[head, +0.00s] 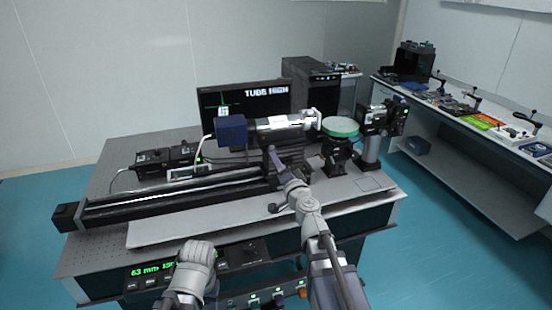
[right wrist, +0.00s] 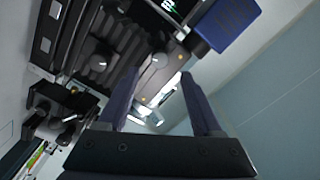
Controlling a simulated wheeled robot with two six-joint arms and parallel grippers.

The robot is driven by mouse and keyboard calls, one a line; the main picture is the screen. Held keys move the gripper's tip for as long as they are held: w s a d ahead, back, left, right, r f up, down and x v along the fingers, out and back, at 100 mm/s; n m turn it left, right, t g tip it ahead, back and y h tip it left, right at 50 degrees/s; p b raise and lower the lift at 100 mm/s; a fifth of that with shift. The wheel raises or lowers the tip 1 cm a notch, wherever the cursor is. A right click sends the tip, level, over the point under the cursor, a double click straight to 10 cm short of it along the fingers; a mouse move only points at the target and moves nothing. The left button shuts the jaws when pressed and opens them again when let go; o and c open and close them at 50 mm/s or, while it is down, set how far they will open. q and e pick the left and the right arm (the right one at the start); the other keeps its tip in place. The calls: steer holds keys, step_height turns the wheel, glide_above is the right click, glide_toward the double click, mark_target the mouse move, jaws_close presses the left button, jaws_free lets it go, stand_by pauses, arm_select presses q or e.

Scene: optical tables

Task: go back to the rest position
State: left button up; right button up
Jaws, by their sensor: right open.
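My right arm reaches up from the bottom of the head view over the front of the optical table (head: 115,185). My right gripper (head: 271,153) is at the dark mount below the grey and black tube (head: 277,128); I cannot tell whether it touches. In the right wrist view, the right gripper (right wrist: 155,76) has its two dark fingers spread, with nothing clearly held between them. Of my left arm, only grey links show low in the head view, in front of the table; its gripper does not show.
A blue box (head: 231,130) sits at the tube's left end; it also shows in the right wrist view (right wrist: 228,22). A green-rimmed round plate (head: 340,127) stands right of the tube. A long black rail (head: 165,197) crosses the table. A monitor (head: 222,102) stands behind. Blue floor (head: 425,245) is clear at right.

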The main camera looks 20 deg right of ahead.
steer(key=shift+s, duration=0.75)
